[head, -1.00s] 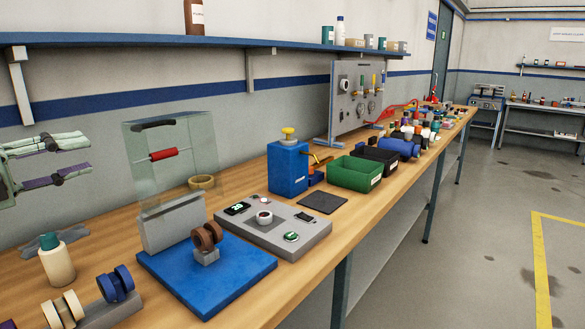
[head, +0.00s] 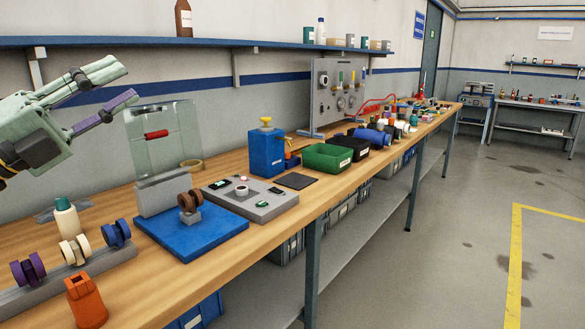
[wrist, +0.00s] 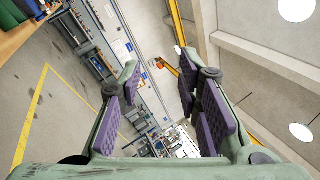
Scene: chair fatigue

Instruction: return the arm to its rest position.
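My gripper (head: 122,84) is at the left of the head view, raised above the workbench (head: 130,285) and pointing to the right. Its two green fingers with purple pads are apart with nothing between them. The wrist view also shows my gripper (wrist: 163,85) open and empty, with the room's far wall and ceiling beyond. The gripper touches nothing that I can see. The rest of the arm is mostly out of view.
A wall shelf (head: 130,42) runs behind. The floor at right is clear.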

